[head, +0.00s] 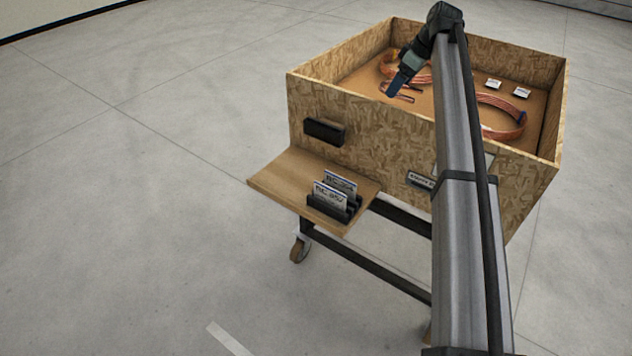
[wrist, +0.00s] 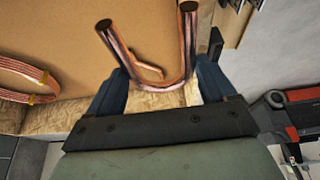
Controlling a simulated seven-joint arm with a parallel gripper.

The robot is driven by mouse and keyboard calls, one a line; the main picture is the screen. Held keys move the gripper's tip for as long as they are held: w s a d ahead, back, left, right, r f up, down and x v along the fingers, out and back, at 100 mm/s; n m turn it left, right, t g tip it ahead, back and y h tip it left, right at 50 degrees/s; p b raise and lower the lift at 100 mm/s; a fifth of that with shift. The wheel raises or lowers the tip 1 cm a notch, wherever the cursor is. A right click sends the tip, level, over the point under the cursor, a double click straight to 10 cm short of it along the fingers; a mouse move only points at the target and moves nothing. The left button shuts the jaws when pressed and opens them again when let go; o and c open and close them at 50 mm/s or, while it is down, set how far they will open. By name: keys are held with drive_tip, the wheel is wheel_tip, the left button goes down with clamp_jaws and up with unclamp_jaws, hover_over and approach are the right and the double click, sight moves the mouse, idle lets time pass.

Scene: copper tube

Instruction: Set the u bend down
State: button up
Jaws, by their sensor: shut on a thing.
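The u bend is a short copper tube with dark open ends, seen large in the wrist view (wrist: 187,45). My gripper (wrist: 160,88) is shut on it; the blue fingers sit on either side of its curved part and the two legs point away from me. In the head view my gripper (head: 392,93) is at the near inside of the wooden box, and the u bend (head: 404,98) shows small at its tip. I cannot tell whether the u bend touches the box floor.
The chipboard box (head: 385,128) has raised walls and a brown floor (head: 467,84). A copper coil (head: 508,115) lies at its right, another (head: 387,68) at its back left. Two small white cards (head: 493,84) lie inside. A shelf (head: 280,180) outside carries cards in a black holder (head: 332,208).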

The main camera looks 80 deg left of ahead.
drive_tip(key=s+d+f+n+g+h, duration=0.15)
drive_tip(key=s+d, duration=0.25)
drive_tip(key=s, duration=1.2)
drive_tip(key=s+d+f+n+t, duration=0.1)
drive_tip(key=s+d+n, duration=0.25)
drive_tip(key=s, duration=1.15)
hover_over(277, 176)
drive_tip(key=w, duration=0.1)
wheel_tip(277, 176, down, 17)
drive_tip(key=shift+g, duration=0.25)
drive_tip(key=shift+w+d+f, duration=0.1)
drive_tip(key=shift+d+f, duration=0.1)
drive_tip(key=shift+f, duration=2.35)
drive_tip(key=shift+w+d+f, duration=0.1)
drive_tip(key=shift+d+f, duration=0.05)
drive_tip(key=shift+f, duration=2.4)
drive_tip(key=shift+f, duration=0.1)
drive_tip(key=o, duration=0.9)
drive_tip(key=shift+s, duration=0.1)
drive_tip(key=v, duration=1.2)
